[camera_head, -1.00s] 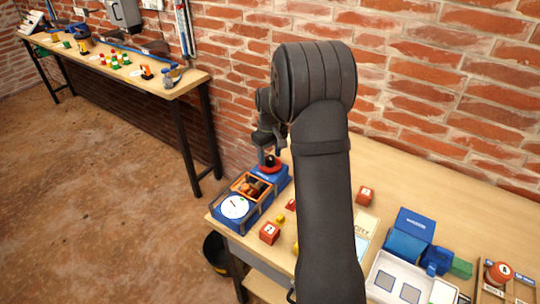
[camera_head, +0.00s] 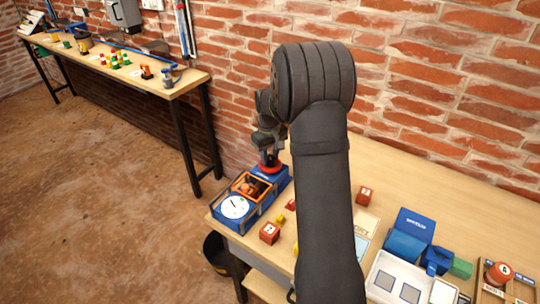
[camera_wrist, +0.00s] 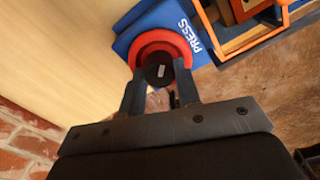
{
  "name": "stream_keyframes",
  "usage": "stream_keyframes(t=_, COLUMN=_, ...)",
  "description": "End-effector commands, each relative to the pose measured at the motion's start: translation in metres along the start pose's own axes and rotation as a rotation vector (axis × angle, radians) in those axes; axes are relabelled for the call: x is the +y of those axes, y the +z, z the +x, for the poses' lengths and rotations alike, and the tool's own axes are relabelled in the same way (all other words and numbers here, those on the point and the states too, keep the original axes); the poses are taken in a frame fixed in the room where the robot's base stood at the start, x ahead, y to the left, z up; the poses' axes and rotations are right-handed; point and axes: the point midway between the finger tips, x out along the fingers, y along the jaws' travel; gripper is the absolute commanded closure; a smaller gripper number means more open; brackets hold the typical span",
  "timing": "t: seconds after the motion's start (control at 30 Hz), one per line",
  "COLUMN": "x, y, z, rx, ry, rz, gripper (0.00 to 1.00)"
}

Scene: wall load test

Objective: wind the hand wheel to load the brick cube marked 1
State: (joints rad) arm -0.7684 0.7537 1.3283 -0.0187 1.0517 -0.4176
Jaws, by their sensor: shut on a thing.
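The blue press (camera_head: 262,207) stands at the left end of the near table. It has a white dial (camera_head: 233,208) at its front and an orange frame (camera_head: 243,184) behind the dial. The red hand wheel (camera_wrist: 185,42) with its dark hub lies between my gripper's fingers (camera_wrist: 160,82), which are shut on it from above. In the head view my gripper (camera_head: 268,160) is over the wheel at the press's back end. A reddish block (camera_wrist: 247,8) shows partly inside the frame; its mark cannot be read. Red cubes (camera_head: 269,233) (camera_head: 364,194) stand right of the press.
A white tray (camera_head: 378,283), blue boxes (camera_head: 409,235), a green block (camera_head: 461,268) and an orange-red round thing (camera_head: 499,273) are at the right. The brick wall (camera_head: 440,70) runs close behind the table. A dark bucket (camera_head: 215,250) stands below the left edge.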

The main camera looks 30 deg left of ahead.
Motion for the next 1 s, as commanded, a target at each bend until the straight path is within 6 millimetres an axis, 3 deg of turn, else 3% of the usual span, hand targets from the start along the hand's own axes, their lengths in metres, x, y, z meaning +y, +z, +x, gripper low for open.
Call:
stream_keyframes(t=0.7, x=0.0008, y=-0.0006, z=-0.0006, rx=-0.009, ry=0.001, rz=0.579, gripper=0.93)
stream_keyframes(t=1.0, x=0.0008, y=-0.0006, z=-0.0006, rx=-0.012, ry=0.001, rz=0.737, gripper=0.93)
